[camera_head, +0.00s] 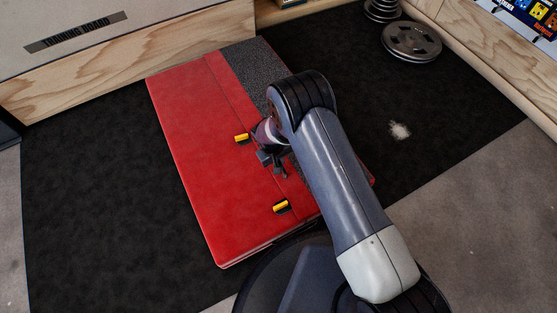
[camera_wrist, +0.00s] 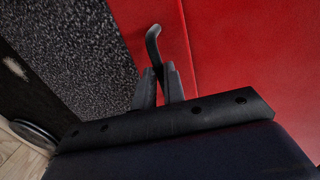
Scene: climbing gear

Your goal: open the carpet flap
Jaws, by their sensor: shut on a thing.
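The carpet flap (camera_head: 252,62) shows as a speckled grey strip along the right side of a red pad (camera_head: 195,140) on the floor. The wrist view also shows the grey carpet (camera_wrist: 75,50) at left, beside a red strip and a seam. My gripper (camera_head: 280,168) is low over the pad, near that seam. In the wrist view my gripper (camera_wrist: 160,78) is shut on a dark, bent pull tab (camera_wrist: 153,42) whose curved end stands out beyond the fingertips. The flap looks flat. My arm hides part of the carpet and the pad's right side.
Two yellow-and-black buckles (camera_head: 241,139) (camera_head: 281,206) sit on the red pad. Weight plates (camera_head: 411,42) lie at the back right on the black mat (camera_head: 90,190). A white chalk patch (camera_head: 399,130) is on the mat. A wooden board (camera_head: 130,62) borders the back left.

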